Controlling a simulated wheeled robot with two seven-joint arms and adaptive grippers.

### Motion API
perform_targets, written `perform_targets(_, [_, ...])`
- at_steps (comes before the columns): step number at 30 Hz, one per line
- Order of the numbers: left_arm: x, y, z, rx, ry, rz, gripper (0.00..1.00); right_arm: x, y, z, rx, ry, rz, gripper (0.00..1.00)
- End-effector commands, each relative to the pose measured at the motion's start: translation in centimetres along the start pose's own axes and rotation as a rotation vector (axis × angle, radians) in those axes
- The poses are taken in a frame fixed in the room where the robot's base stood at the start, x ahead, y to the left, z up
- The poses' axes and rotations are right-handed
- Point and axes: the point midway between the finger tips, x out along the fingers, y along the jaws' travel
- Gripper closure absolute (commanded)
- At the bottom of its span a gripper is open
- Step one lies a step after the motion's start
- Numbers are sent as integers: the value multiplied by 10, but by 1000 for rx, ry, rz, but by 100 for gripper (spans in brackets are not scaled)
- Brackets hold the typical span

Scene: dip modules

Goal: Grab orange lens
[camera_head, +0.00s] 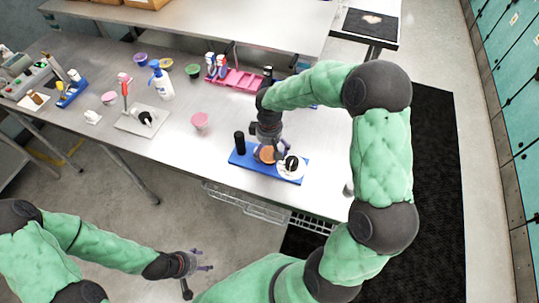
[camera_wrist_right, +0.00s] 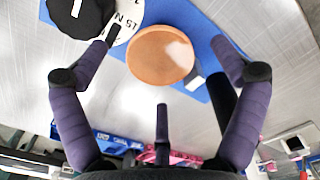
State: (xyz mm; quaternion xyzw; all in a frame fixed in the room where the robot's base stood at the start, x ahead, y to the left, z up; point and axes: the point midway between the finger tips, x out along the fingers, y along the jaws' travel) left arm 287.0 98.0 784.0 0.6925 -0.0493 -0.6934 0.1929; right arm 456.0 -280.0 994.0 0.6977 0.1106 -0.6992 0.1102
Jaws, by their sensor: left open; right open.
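The orange lens (camera_head: 267,153) is a round disc on the blue base (camera_head: 243,161) on the table. In the right wrist view the orange lens (camera_wrist_right: 160,55) lies ahead, between the tips of my right gripper (camera_wrist_right: 162,45). My right gripper (camera_head: 270,148) is open just above and around the lens in the head view; I cannot tell if it touches. A white dial with a black knob (camera_head: 291,164) sits beside the lens on the base. My left gripper (camera_head: 200,262) is open and empty, away from the table at the lower left.
A black cylinder (camera_head: 239,142) stands at the left end of the blue base. A pink cup (camera_head: 200,121), a spray bottle (camera_head: 161,82) and a pink rack (camera_head: 237,78) stand further off. The table between the cup and base is clear.

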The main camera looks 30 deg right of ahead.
Motion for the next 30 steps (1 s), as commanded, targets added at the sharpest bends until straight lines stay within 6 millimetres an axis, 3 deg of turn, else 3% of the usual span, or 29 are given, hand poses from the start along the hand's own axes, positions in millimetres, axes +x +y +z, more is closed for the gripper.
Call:
perform_targets(10, [1,0,0,0,0,0,38,8,0,-1,1,2,1,5])
perform_targets(11, [1,0,0,0,0,0,38,8,0,-1,1,2,1,10])
perform_targets(15, [1,0,0,0,0,0,38,8,0,-1,1,2,0,50])
perform_targets(16, [1,0,0,0,0,0,38,8,0,-1,1,2,0,54])
perform_targets(30, [1,0,0,0,0,0,38,6,0,0,0,2,0,55])
